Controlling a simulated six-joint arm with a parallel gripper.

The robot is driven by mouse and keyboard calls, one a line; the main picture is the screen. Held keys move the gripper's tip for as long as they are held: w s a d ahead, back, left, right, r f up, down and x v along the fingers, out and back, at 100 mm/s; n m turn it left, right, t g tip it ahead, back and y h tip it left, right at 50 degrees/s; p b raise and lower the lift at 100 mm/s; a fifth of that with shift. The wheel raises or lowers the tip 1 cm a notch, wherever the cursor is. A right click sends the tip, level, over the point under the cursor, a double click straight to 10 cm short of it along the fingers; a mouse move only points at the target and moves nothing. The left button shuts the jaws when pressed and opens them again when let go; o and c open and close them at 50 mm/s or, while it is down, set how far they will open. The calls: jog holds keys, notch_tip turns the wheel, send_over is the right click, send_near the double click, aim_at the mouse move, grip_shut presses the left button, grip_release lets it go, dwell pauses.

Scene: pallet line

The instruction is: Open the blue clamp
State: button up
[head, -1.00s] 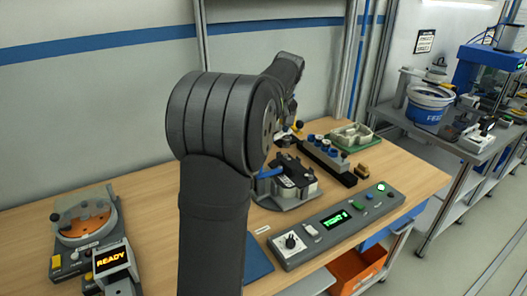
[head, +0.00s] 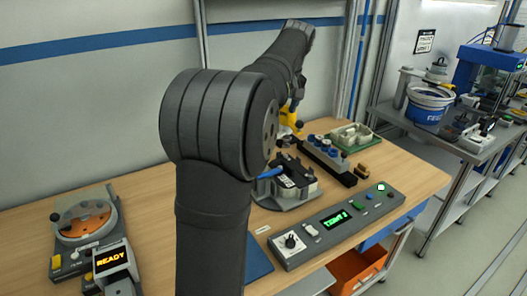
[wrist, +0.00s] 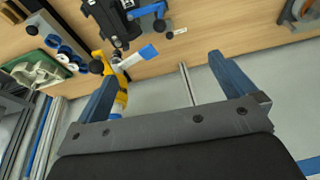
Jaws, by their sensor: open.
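The blue clamp's handle (head: 270,173) sticks out at the left side of a dark fixture (head: 290,185) on the bench, partly behind my arm. In the wrist view a blue lever (wrist: 149,11) shows beside the black fixture (wrist: 112,18) at the top edge. My gripper (wrist: 160,68) is open and empty, its two blue fingers wide apart, and apart from the lever. The head view does not show the fingers clearly. I cannot tell from these frames whether the clamp is open or shut.
A yellow part (wrist: 121,78) and a pale arm with a blue end (wrist: 148,52) lie close to my fingers in the wrist view. A control box (head: 340,222) stands in front of the fixture. A row of blue-topped parts (head: 325,150) and a green tray (head: 352,136) stand behind.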

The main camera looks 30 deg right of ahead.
jog(key=shift+v, duration=1.05)
